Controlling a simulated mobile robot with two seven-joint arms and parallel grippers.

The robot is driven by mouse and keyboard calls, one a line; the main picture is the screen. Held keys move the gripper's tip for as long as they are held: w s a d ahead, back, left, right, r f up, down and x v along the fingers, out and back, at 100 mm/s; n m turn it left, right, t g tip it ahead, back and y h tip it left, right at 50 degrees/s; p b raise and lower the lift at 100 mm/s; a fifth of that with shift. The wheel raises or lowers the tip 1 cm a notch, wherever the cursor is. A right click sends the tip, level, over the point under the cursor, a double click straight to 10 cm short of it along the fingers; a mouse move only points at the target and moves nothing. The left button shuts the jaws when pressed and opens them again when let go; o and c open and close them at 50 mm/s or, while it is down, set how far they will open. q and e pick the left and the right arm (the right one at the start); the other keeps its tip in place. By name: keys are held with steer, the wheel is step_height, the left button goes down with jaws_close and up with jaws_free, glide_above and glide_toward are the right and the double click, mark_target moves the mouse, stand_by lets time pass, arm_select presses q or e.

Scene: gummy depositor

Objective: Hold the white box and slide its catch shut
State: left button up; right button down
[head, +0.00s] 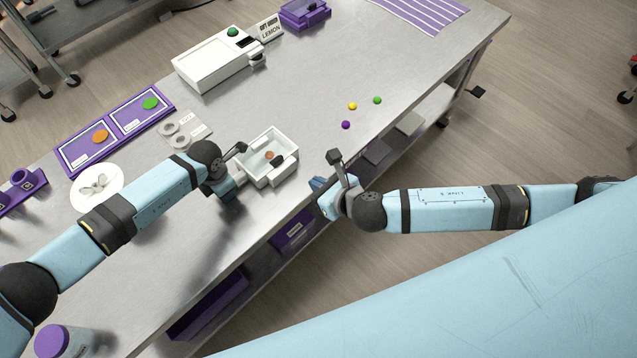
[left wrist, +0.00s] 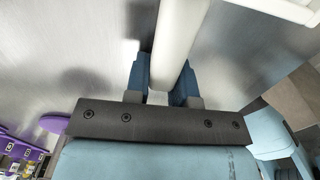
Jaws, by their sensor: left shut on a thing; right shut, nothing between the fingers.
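The white box (head: 256,145) stands near the front edge of the steel table, its top open, with a small orange-brown piece (head: 270,155) inside. A small dark part (head: 278,161) shows at its right side; I cannot tell whether it is the catch or how that stands. My left gripper (head: 236,187) is at the box's near left corner. In the left wrist view its blue fingers (left wrist: 167,82) are shut on a white wall (left wrist: 180,30) of the box. My right gripper (head: 319,190) is shut and empty, apart from the box, to its right beyond the table edge.
Purple (head: 346,125), yellow (head: 352,106) and green (head: 377,100) balls lie on the table right of the box. A white machine (head: 215,65), purple framed mat (head: 85,142) and white plate (head: 97,205) stand behind and left.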

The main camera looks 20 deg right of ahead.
arm_select(q)
steer(key=o, duration=1.7)
steer(key=shift+c, duration=0.2)
step_height(320, 180, up, 14)
steer(key=b, duration=0.1)
steer(key=shift+b, duration=0.4)
steer(key=shift+f, duration=0.1)
